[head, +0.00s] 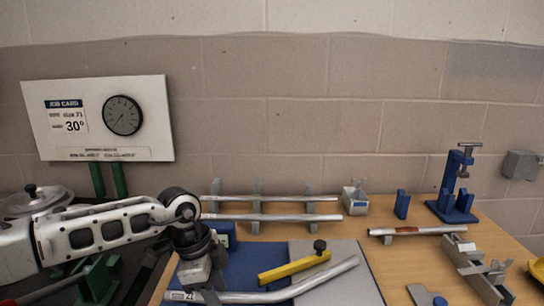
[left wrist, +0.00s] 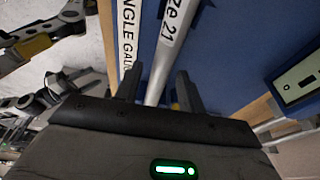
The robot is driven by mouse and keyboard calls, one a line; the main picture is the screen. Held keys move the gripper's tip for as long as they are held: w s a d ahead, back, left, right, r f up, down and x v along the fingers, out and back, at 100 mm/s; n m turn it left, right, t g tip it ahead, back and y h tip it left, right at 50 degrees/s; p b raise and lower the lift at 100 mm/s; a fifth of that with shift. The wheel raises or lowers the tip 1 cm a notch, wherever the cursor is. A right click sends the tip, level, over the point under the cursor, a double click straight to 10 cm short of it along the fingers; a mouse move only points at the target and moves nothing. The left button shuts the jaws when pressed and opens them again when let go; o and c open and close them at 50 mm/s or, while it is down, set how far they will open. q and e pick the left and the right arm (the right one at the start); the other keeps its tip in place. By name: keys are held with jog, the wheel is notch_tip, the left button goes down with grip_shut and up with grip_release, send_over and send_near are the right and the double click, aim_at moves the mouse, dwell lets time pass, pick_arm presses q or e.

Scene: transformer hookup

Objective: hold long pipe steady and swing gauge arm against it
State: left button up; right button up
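A long bent grey pipe (head: 270,297) lies across the blue board (head: 236,262), its right end angling up. The pipe also shows in the left wrist view (left wrist: 162,70), with a "size 21" label. The yellow gauge arm (head: 290,269), with a black knob, sits just above the pipe's bent part; I cannot tell whether they touch. My left gripper (head: 207,293) is low over the pipe's left part. In the left wrist view its fingers (left wrist: 160,92) stand apart on either side of the pipe, with gaps showing. My right gripper is not in view.
Two straight pipes (head: 270,217) lie on a rack behind the board. A blue clamp stand (head: 455,190), a short pipe on supports (head: 415,231) and a grey metal fixture (head: 472,268) stand to the right. A job card board (head: 98,118) showing 30° stands at back left.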

pick_arm(q)
jog(key=c, duration=0.7)
jog(key=o, duration=0.9)
jog(key=shift+c, duration=0.2)
